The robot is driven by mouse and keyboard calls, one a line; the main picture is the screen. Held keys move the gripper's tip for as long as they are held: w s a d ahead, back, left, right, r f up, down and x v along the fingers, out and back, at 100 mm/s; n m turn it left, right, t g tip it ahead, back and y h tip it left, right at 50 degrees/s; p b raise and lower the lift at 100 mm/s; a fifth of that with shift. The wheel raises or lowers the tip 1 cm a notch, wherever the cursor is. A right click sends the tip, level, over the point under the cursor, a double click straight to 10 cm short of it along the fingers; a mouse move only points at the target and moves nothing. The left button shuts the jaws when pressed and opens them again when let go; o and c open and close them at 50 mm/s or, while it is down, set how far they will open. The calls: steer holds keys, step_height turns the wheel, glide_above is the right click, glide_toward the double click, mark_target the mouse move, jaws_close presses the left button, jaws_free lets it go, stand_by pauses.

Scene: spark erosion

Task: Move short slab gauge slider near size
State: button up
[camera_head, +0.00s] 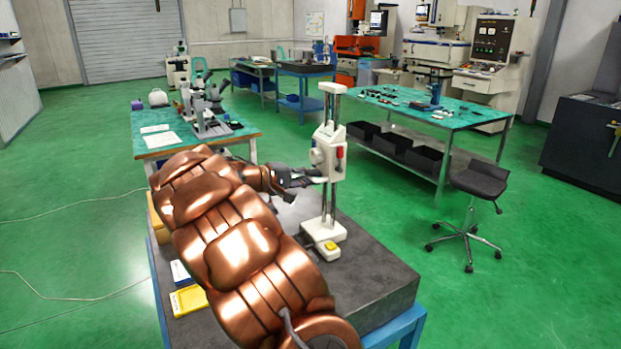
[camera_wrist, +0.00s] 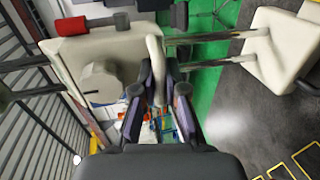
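The gauge stands upright on the dark slab (camera_head: 374,278), on a cream base (camera_head: 323,231) with two columns. In the wrist view the slider (camera_wrist: 118,48) fills the upper left, with a grey round knob and a red knob. My gripper (camera_head: 292,178) is just left of the slider. In the wrist view a cream bar (camera_wrist: 156,72) sticking out from the slider lies between my two fingers (camera_wrist: 159,80). I cannot tell whether both fingers press on it.
A yellow box (camera_head: 188,299) lies on the slab's front left, partly behind my arm. The slab's right part is clear. A stool (camera_head: 478,182) stands on the floor to the right. Green-topped tables (camera_head: 440,117) with tools and bins stand behind.

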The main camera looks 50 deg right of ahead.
steer(key=shift+f, duration=0.1)
jaws_close()
step_height(320, 180, down, 6)
steer(key=b, duration=0.6)
steer(key=shift+f, duration=0.2)
steer(key=shift+o, duration=1.8)
jaws_free()
steer(key=v, duration=1.2)
steer(key=shift+a, duration=0.1)
